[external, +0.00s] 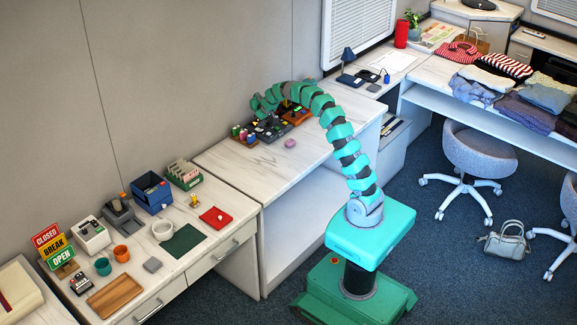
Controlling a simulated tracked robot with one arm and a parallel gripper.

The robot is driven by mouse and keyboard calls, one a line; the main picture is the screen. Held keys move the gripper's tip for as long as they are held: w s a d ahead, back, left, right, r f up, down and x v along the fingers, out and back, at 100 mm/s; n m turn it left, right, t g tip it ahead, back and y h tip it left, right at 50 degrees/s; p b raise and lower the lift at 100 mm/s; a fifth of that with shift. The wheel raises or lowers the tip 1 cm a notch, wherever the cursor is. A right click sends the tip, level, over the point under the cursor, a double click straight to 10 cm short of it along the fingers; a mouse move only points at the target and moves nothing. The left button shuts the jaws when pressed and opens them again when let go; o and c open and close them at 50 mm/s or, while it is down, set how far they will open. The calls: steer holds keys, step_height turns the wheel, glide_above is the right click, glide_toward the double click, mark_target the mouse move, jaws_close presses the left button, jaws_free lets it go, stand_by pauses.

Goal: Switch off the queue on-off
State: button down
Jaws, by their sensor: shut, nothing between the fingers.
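My turquoise arm arches over the middle white desk, and my gripper (262,106) is at its far end, low over a group of dark panels. It is shut and holds nothing. The dark panels (272,130) sit on the desk near the wall, with small coloured parts on them. They are too small to read, so I cannot tell which part is the queue on-off or how it is set. My arm and gripper hide part of this group. I cannot tell whether my gripper touches anything.
An orange-brown tray (297,118) is beside the dark panels under my arm. A rack of coloured bottles (242,135) stands left of them. A pink round object (290,143) lies in front. The desk's front area is clear. A lower desk with a blue box (152,194) stands left.

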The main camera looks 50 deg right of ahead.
steer(key=shift+s+f, duration=0.3)
steer(key=shift+f, duration=0.5)
steer(key=shift+s+f+t, duration=0.15)
steer(key=shift+t, duration=0.15)
steer(key=shift+w+r+p, duration=0.3)
steer(key=shift+w+p, duration=0.05)
steer(key=shift+w, duration=0.45)
steer(key=shift+r, duration=0.15)
